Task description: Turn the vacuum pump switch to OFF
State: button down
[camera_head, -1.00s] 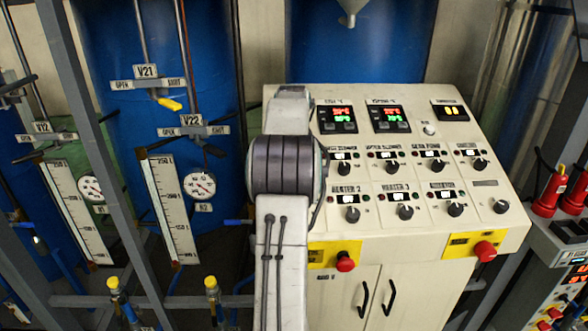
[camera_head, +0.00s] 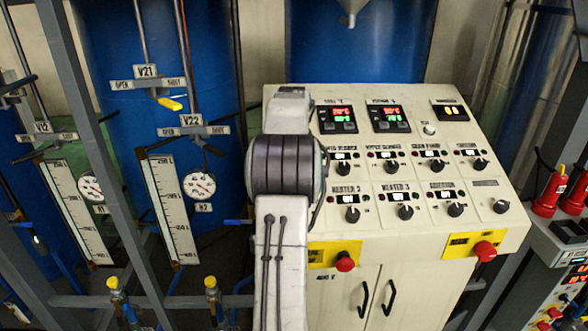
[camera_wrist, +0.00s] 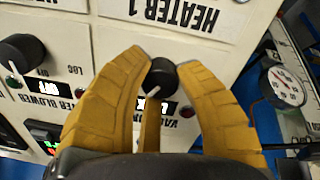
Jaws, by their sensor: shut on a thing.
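The vacuum pump switch is a black knob (camera_wrist: 160,80) with a pale pointer line, in the wrist view on the cream panel. A partly hidden label starting "VACUU" and a small lit display (camera_wrist: 167,108) sit beside it; I cannot read the display for sure. My gripper (camera_wrist: 165,66) has yellow fingers, one on each side of this knob, shut on it. In the head view my arm covers the left part of the control panel (camera_head: 420,245), hiding the gripper and this knob.
Another black knob (camera_wrist: 20,52) with a blower label is at the left in the wrist view. A pressure gauge (camera_wrist: 286,86) is at the right. In the head view, red emergency buttons (camera_head: 345,261) sit on the panel's lower front, and blue tanks (camera_head: 110,125) stand behind.

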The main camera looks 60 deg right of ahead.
jog(key=shift+a+f, duration=0.1)
jog(key=shift+f, duration=0.1)
jog(key=c, duration=0.8)
grip_release()
jog(key=shift+r, duration=0.1)
jog(key=shift+c, duration=0.2)
jog(key=shift+r, duration=0.1)
jog(key=v, duration=1.2)
jog(key=shift+o, duration=0.3)
